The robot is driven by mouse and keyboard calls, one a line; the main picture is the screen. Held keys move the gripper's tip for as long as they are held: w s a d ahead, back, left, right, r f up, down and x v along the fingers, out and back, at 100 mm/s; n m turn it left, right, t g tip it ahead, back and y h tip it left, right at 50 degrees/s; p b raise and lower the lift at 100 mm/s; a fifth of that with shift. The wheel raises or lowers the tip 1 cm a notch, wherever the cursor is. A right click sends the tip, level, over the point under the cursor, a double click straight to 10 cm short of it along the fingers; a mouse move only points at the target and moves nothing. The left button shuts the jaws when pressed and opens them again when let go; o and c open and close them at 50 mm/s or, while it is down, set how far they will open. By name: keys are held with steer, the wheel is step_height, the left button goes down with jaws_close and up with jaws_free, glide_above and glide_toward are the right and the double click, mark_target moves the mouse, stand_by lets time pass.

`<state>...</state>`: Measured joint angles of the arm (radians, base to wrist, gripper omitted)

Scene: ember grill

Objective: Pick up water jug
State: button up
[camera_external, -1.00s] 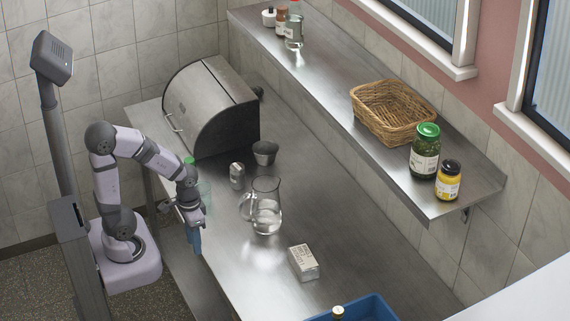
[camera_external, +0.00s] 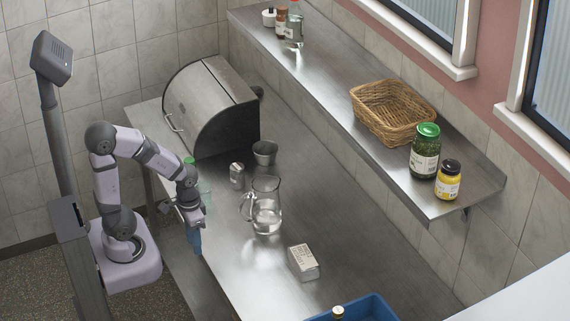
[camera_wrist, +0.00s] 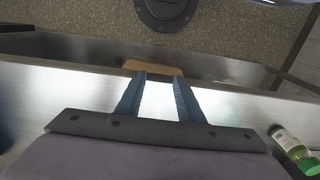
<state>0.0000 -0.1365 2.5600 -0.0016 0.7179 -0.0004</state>
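The water jug (camera_external: 267,212) is a clear glass pitcher with some water in it. It stands upright on the steel counter in the external view, its handle on the left side. My gripper (camera_external: 196,242) is left of the jug and apart from it, with its blue fingers pointing down near the counter's front edge. In the wrist view, my gripper's (camera_wrist: 160,76) two blue fingers are apart with nothing visible between them. The jug does not show in the wrist view.
A green-capped bottle (camera_wrist: 293,148) is beside my gripper. A metal cup (camera_external: 265,152), a small shaker (camera_external: 237,174) and a white box (camera_external: 303,262) stand around the jug. A bread bin (camera_external: 211,108) is behind, a blue crate (camera_external: 375,309) in front. The shelf (camera_external: 335,88) overhangs the right.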

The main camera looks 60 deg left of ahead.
steer(key=w+a+r+n+t+h+p, duration=0.1)
steer(key=w+a+r+n+h+p, duration=0.1)
steer(key=w+n+h, duration=0.4)
steer(key=w+a+r+n+t+h+p, duration=0.1)
steer(key=w+r+n+h+p, duration=0.4)
steer(key=n, duration=1)
steer(key=shift+w+a+r+t+h+p, duration=0.35)
steer(key=shift+w+a+h+p, duration=0.7)
steer(key=shift+w, duration=1.35)
